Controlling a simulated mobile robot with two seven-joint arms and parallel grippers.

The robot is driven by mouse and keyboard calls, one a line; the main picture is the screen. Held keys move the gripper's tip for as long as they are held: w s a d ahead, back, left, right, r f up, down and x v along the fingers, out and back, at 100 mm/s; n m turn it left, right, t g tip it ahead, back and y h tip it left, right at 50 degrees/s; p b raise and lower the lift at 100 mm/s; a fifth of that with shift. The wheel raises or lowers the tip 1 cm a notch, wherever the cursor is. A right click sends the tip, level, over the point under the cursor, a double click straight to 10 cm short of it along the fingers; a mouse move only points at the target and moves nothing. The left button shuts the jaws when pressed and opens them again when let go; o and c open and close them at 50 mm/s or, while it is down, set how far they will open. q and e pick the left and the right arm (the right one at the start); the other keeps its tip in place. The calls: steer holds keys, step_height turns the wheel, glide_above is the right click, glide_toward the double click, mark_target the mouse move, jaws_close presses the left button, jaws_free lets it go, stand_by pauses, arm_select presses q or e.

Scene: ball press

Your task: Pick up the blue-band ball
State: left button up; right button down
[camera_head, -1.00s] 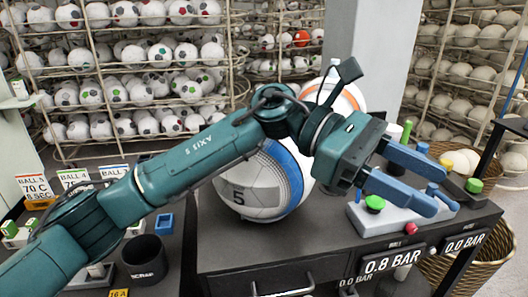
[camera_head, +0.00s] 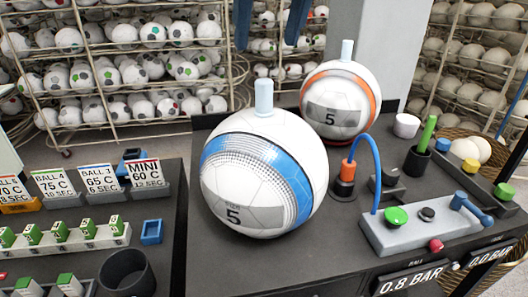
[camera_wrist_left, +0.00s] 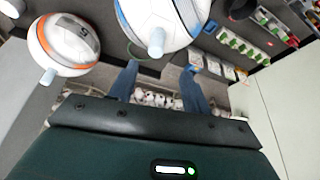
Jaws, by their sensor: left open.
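The blue-band ball (camera_head: 240,180) is white with a wide blue stripe and a "5". It sits on the dark bench with a pale peg (camera_head: 264,97) upright on top. It also shows at the top of the left wrist view (camera_wrist_left: 165,16). My left gripper (camera_head: 268,28) shows only as two blue fingers at the top edge of the head view, apart from the ball. In the left wrist view its fingers (camera_wrist_left: 159,84) are spread with nothing between them. My right gripper is not in view.
An orange-band ball (camera_head: 340,95) with a peg stands behind right. A pump unit (camera_head: 415,235) with a blue hose and gauge is at right. A black scrap cup (camera_head: 126,275), cards and a rack of small green-and-white blocks (camera_head: 65,238) are at left. Ball racks fill the back.

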mark_target(264, 81)
arm_select(q)
steer(key=x, duration=0.4)
steer(key=shift+d+x, duration=0.2)
steer(key=shift+x, duration=1.15)
steer(key=shift+d+x, duration=0.2)
steer(key=shift+x, duration=1.2)
steer(key=shift+w, duration=0.1)
jaws_close()
steer(key=shift+r, duration=0.1)
